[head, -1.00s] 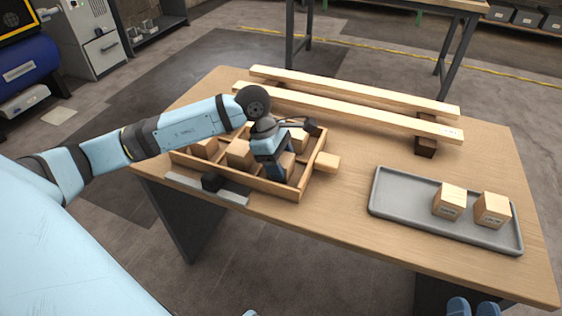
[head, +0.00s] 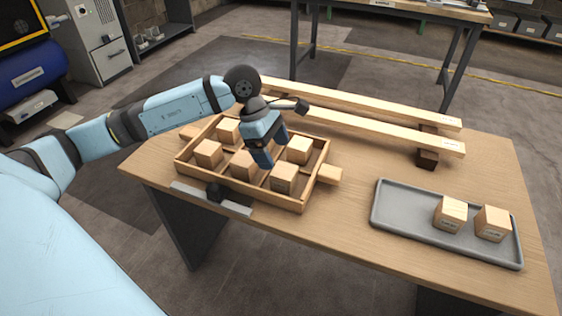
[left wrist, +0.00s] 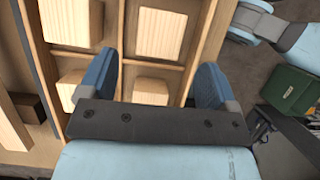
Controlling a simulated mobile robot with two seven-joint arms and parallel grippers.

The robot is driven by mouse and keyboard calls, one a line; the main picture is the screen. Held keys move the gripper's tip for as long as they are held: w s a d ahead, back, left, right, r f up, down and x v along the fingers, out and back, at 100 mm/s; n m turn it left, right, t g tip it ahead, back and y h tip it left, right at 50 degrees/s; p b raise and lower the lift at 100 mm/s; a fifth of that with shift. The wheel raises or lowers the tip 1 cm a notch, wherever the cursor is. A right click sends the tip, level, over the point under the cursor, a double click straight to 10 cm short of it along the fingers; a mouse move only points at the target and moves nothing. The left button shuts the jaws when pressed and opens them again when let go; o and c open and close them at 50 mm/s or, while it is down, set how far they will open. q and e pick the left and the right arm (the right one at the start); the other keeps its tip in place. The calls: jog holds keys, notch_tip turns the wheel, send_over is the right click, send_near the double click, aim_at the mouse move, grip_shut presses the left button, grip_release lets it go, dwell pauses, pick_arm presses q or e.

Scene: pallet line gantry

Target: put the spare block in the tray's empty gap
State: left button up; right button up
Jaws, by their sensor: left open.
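The wooden tray (head: 240,190) is split into compartments by thin dividers. Pale wooden blocks sit in them, including the front right block (head: 283,177), front middle block (head: 243,165) and back right block (head: 299,150). My left gripper (head: 264,160) is open and empty above the tray's middle, hiding the back middle compartment in the head view. In the left wrist view, its two blue fingers (left wrist: 157,88) stand wide apart, with a block (left wrist: 152,90) below between them. Another block (left wrist: 72,90) shows partly beside it. My right gripper (left wrist: 250,22) shows small at the upper right, its jaws unclear.
A grey shallow tray (head: 400,217) at right holds two blocks, one left (head: 450,213) and one right (head: 492,222). Two long beams (head: 390,132) lie behind on dark supports. A grey strip (head: 185,190) lies along the front edge.

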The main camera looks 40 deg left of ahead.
pick_arm(q)
jog(key=s+d+r+n+t+h, duration=0.2)
jog(key=s+d+n+h, duration=0.1)
jog(key=d+n+h, duration=0.3)
jog(key=s+d+r+n+t+h, duration=0.25)
jog(key=d+n+h, duration=0.25)
jog(key=d, duration=0.3)
jog(key=s+d+r+n+t+h, duration=0.1)
jog(key=s+d+r+n+h, duration=0.1)
jog(key=s+d+n+h, duration=0.35)
notch_tip(320, 180, down, 12)
jog(key=s+n+t+y, duration=0.2)
jog(key=n+t+y, duration=0.6)
jog(key=n, duration=2.4)
jog(key=y, duration=0.6)
jog(key=shift+s+d+f, duration=0.15)
jog(key=shift+s+d, duration=0.15)
jog(key=shift+s, duration=0.05)
pick_arm(e)
jog(key=shift+s+d+f+g+h, duration=0.1)
jog(key=shift+d+f+g+h, duration=0.1)
jog(key=shift+f, duration=0.3)
jog(key=shift+s+d+f+g+h, duration=0.1)
jog(key=shift+f+g, duration=0.1)
jog(key=shift+f, duration=0.25)
